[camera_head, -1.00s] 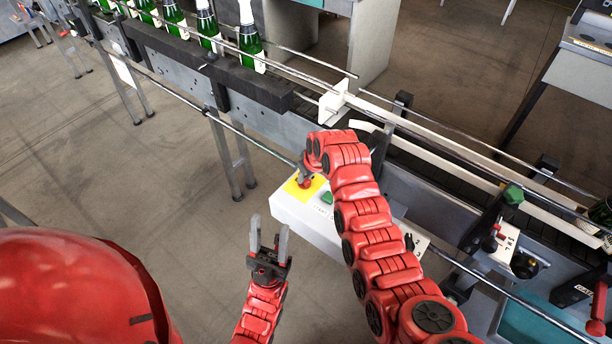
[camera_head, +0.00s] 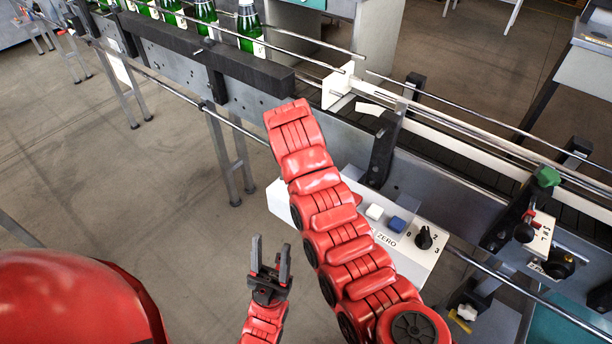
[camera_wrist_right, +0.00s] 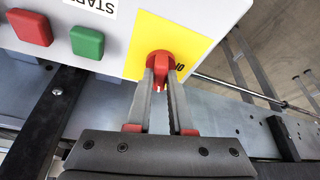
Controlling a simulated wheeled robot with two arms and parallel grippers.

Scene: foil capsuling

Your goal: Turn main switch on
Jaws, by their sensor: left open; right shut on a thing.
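The main switch is a red rotary knob (camera_wrist_right: 160,66) on a yellow plate (camera_wrist_right: 190,38) at the end of a white control box, seen in the right wrist view. My right gripper (camera_wrist_right: 160,88) is shut on this knob, one finger on each side. Black lettering shows on the yellow plate just right of the knob. In the head view my right arm hides the switch and the right gripper. The white control box (camera_head: 412,262) shows there to the right of the arm. My left gripper (camera_head: 270,252) is open and empty, left of my right arm.
A green button (camera_wrist_right: 87,42) and a red button (camera_wrist_right: 30,27) sit beside the switch. The box also carries a white button (camera_head: 374,212), a blue button (camera_head: 397,224) and a black selector (camera_head: 424,238). The conveyor (camera_head: 470,185) with green bottles (camera_head: 249,28) runs behind.

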